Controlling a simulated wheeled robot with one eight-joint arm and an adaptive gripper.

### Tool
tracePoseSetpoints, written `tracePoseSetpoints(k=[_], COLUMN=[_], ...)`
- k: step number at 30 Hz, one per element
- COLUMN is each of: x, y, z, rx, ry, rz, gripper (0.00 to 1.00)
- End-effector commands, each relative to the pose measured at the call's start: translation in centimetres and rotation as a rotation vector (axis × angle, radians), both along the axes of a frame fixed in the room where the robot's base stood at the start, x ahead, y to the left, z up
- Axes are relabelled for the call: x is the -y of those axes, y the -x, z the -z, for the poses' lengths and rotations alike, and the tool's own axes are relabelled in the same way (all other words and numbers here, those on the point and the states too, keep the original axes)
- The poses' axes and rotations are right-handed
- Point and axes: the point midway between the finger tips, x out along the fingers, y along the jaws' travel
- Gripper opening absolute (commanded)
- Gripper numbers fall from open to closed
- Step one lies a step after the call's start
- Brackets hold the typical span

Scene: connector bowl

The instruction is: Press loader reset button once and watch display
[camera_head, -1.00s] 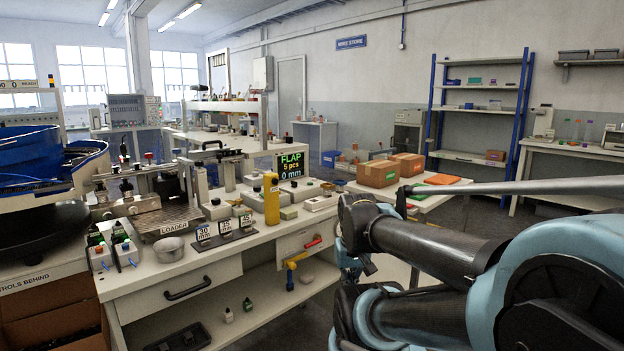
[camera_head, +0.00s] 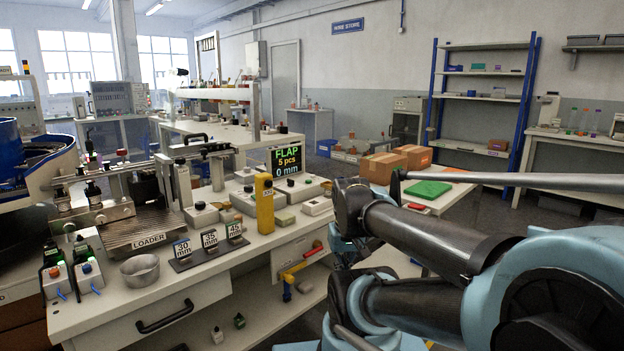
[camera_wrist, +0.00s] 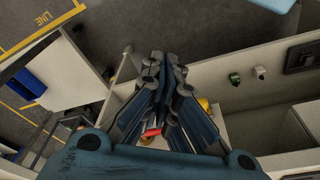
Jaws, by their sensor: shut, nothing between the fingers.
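The loader (camera_head: 140,228) is a metal plate unit labelled LOADER on the white bench, at left in the head view. Which is the reset is not legible. The display (camera_head: 287,160) at the bench's back right reads FLAP, 5 pcs, 0 mm. My gripper (camera_wrist: 165,60) is shut and empty in the wrist view, above the bench's shelves and floor, apart from the buttons. In the head view I cannot make it out.
A metal bowl (camera_head: 140,270) sits right of the boxes. Signs marked 30, 35 and 45 mm (camera_head: 209,240) and a yellow post (camera_head: 265,203) stand on the bench. Cartons (camera_head: 382,166) are behind my arm.

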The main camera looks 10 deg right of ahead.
Motion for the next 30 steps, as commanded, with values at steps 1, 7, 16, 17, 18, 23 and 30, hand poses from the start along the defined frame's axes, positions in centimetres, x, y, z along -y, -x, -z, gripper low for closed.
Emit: tracePoseSetpoints(k=[1,7,16,17,18,23,30], x=[0.0,0.4,1.2,1.2,1.3,1.3,1.1], y=[0.3,-3.6,-14.2,-15.4,-16.9,-23.2,-33.0], z=[-0.2,-3.5,-10.6,-11.2,-12.1,-15.1,-18.8], rx=[0.005,0.048,0.161,0.172,0.186,0.244,0.331], ry=[0.002,0.030,0.108,0.117,0.129,0.173,0.244], rz=[-0.003,-0.036,-0.126,-0.136,-0.149,-0.201,-0.280], gripper=[0.00,0.00,0.00,0.00,0.00,0.00,0.00])
